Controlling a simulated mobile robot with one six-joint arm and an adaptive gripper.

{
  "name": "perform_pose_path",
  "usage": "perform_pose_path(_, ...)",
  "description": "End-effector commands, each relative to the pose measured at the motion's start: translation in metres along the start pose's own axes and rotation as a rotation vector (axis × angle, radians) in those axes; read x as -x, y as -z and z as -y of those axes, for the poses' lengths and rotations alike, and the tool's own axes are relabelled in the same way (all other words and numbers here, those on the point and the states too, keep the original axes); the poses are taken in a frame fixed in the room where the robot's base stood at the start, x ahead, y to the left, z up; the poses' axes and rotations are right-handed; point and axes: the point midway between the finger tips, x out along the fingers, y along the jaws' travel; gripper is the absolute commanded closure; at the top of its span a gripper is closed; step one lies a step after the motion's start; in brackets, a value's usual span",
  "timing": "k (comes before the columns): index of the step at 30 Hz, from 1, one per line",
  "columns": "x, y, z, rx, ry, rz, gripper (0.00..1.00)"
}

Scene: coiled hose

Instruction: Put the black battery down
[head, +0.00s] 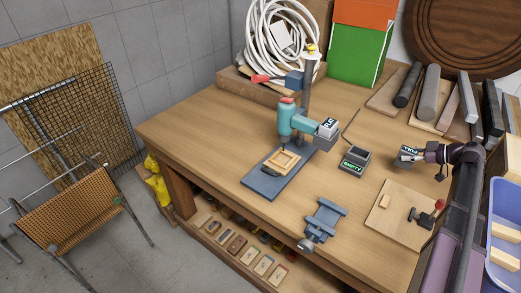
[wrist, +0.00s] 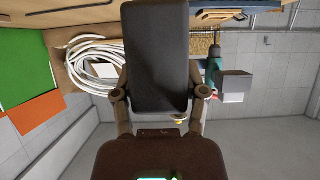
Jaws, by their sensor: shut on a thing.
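My gripper (head: 425,154) is at the right of the head view, above the workbench. It is shut on the black battery (head: 407,155), a dark block with a pale label. In the wrist view the black battery (wrist: 157,55) fills the upper middle, gripped between the two fingers of my gripper (wrist: 159,98). The battery appears to be in the air, clear of the bench top.
The wooden workbench (head: 235,120) has bare top between the charger and a grey vise (head: 325,215). A board (head: 400,225) with a clamp lies at front right, near a blue bin (head: 503,225).

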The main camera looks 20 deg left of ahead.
Motion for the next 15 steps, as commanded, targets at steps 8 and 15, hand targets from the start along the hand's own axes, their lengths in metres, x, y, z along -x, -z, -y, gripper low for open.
perform_pose_path(8,0.023,0.043,0.0,0.0,0.0,-0.001,1.0)
perform_pose_path(15,0.042,0.077,0.0,0.0,0.0,-0.001,1.0)
